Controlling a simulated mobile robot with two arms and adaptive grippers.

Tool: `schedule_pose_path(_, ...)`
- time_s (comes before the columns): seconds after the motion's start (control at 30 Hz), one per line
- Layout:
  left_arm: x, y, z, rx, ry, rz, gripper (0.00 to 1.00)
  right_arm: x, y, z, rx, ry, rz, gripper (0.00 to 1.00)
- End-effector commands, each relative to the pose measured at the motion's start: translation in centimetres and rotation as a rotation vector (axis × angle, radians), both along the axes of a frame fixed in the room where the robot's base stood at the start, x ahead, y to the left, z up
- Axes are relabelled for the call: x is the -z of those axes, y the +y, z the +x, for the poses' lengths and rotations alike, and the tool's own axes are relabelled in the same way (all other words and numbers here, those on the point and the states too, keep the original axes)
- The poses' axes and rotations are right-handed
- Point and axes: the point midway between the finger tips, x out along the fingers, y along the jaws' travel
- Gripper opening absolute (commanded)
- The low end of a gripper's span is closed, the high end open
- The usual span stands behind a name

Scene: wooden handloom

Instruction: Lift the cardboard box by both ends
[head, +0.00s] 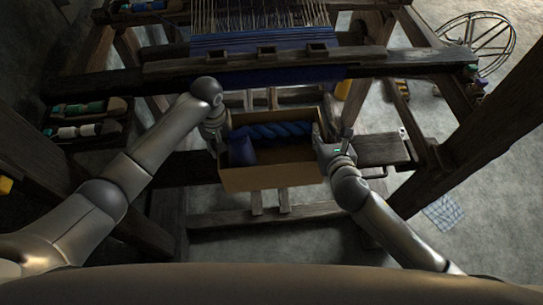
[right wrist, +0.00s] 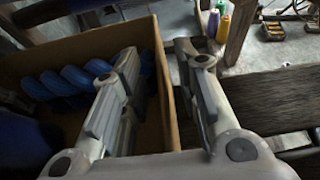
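The open cardboard box (head: 268,178) sits at the loom's middle, with a twisted blue yarn hank (head: 275,132) and a dark blue cone (head: 242,152) inside. My right gripper (head: 332,143) is at the box's right end. In the right wrist view its fingers (right wrist: 158,58) are apart, one inside the box and one outside, with the end wall (right wrist: 165,85) between them and gaps showing. My left gripper (head: 217,138) is at the left end wall; its fingers are small and partly hidden by my wrist, so their opening is unclear.
The loom's dark beam (head: 380,62) and blue cloth (head: 262,40) lie beyond the box. A wooden bench board (head: 382,148) is to its right. Trays of spools (head: 85,118) stand at left, and thick posts (head: 475,140) flank my right arm.

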Motion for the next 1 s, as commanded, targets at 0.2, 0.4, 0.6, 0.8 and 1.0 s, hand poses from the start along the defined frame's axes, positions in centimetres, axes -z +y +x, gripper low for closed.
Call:
schedule_pose_path(0.2, 0.04, -0.01, -0.01, 0.000, 0.000, 0.000, 0.29, 0.01, -0.01, 0.03, 0.000, 0.000, 0.000, 0.29)
schedule_pose_path(0.4, 0.02, -0.02, -0.01, 0.000, 0.000, 0.000, 0.08, 0.01, -0.01, 0.01, 0.000, 0.000, 0.000, 0.08)
schedule_pose_path(0.6, 0.01, -0.01, -0.01, 0.000, 0.000, 0.000, 0.00, 0.02, -0.02, -0.01, 0.000, 0.000, 0.000, 0.00)
schedule_pose_path(0.8, 0.00, -0.01, -0.01, 0.000, 0.000, 0.000, 0.00, 0.02, -0.02, -0.02, 0.001, 0.001, -0.001, 0.00)
schedule_pose_path(1.0, -0.19, -0.03, 0.08, 0.000, -0.002, -0.001, 0.00, -0.24, 0.00, 0.07, 0.000, -0.004, 0.001, 0.00)
